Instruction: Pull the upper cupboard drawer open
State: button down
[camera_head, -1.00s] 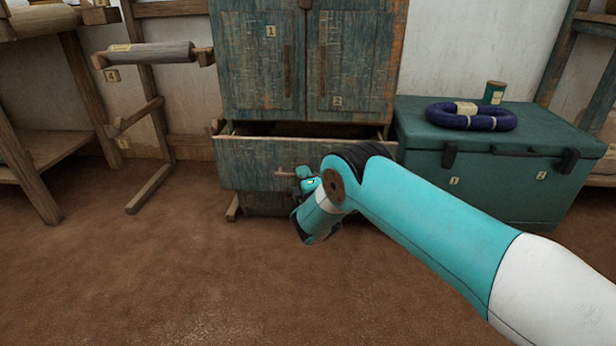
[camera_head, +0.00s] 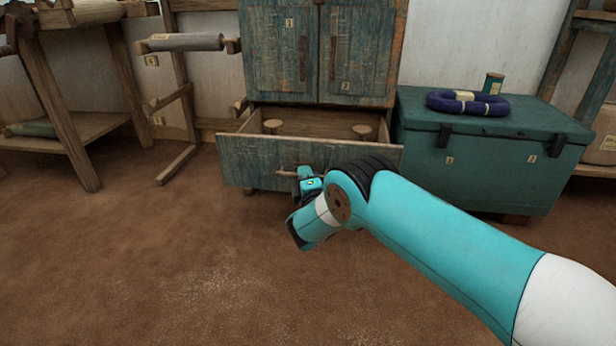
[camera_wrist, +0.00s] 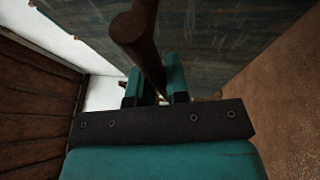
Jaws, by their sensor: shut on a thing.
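The upper cupboard drawer (camera_head: 245,160) is a weathered blue-green wooden drawer below the cupboard doors. It stands well out from the cupboard (camera_head: 325,50), and its inside shows two round wooden pieces, one at the left (camera_head: 272,126) and one at the right (camera_head: 362,132). My gripper (camera_head: 296,173) is at the middle of the drawer front, partly hidden by my arm. In the wrist view, my gripper (camera_wrist: 158,90) is shut on the brown drawer handle (camera_wrist: 144,45), which passes between the two fingers. The blue-green drawer front (camera_wrist: 230,40) is right beside it.
A green chest (camera_head: 490,160) stands close at the right, with a dark blue coil (camera_head: 470,103) and a small spool (camera_head: 493,83) on it. A wooden rack (camera_head: 174,100) and a bench (camera_head: 70,130) stand at the left. The brown floor (camera_head: 170,260) in front is clear.

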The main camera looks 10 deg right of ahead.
jog(key=shift+d, duration=0.1)
jog(key=c, duration=1.1)
grip_release()
jog(key=p+v, duration=1.7)
jog(key=p, duration=0.4)
jog(key=shift+s, duration=0.2)
